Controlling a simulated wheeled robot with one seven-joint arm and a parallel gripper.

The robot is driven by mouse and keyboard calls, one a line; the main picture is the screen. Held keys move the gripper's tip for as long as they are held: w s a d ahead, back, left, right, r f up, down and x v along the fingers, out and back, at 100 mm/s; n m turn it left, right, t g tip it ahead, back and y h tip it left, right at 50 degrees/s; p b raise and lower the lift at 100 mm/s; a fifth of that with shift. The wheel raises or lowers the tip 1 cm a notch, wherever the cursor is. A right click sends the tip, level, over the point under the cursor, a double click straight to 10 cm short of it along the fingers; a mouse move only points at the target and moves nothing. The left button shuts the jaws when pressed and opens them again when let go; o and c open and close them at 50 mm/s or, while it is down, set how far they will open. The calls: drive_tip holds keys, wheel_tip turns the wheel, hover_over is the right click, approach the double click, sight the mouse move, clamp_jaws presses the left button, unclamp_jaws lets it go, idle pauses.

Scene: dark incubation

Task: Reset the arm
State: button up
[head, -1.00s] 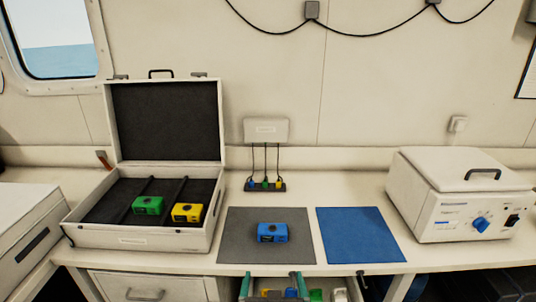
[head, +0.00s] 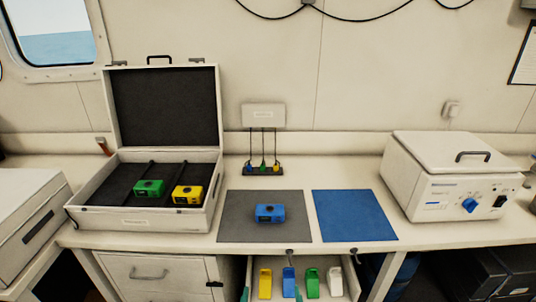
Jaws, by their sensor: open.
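Only the teal fingertips of my gripper (head: 272,295) show, at the bottom edge of the head view, in front of the open drawer. They are apart, with nothing seen held between them. The rest of my arm is out of view. A blue boxy device (head: 270,213) sits on the grey mat (head: 233,228), beyond my gripper. A green device (head: 149,188) and a yellow device (head: 187,195) sit in the open case (head: 140,222) at left.
The open drawer (head: 254,270) below the bench holds yellow, blue, green and white pieces in a row. A blue mat (head: 354,215) lies bare right of the grey mat. A white lidded machine (head: 450,185) stands at right. A small wall box (head: 264,116) has hanging cables.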

drive_tip(key=s+f, duration=0.6)
drive_tip(key=s, duration=0.3)
drive_tip(key=s+t, duration=0.1)
drive_tip(key=s, duration=2.2)
drive_tip(key=shift+a+r+t, duration=0.3)
drive_tip(key=shift+a, duration=0.15)
